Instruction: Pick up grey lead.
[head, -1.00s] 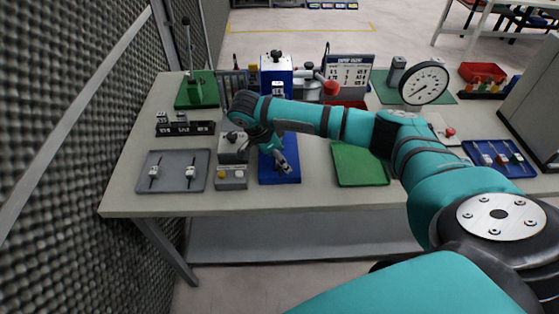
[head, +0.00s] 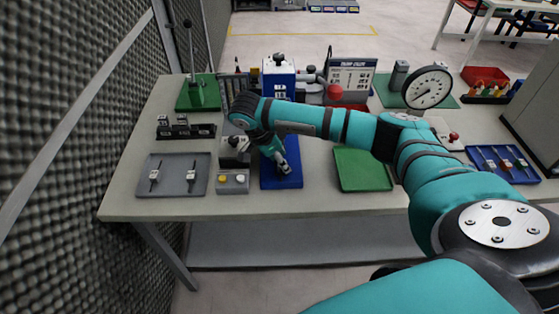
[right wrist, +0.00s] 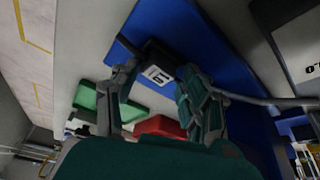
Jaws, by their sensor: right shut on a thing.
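My right gripper (head: 284,168) is over the blue mat (head: 270,180) at the front middle of the bench. In the right wrist view its fingers (right wrist: 155,95) are shut on a dark block (right wrist: 150,55) with a white number label. A grey cord (right wrist: 260,101) runs from behind one finger to the right edge of that view. I cannot tell whether the cord joins the block. The gripper hides the block in the head view. My left gripper is not in view.
A grey tray (head: 173,190) with two small parts lies at the left. A button box (head: 233,187) stands beside the mat. A green mat (head: 361,170) is to the right. A blue tray (head: 515,178) with several small parts lies farther right. A blue-and-white device (head: 278,75) stands behind.

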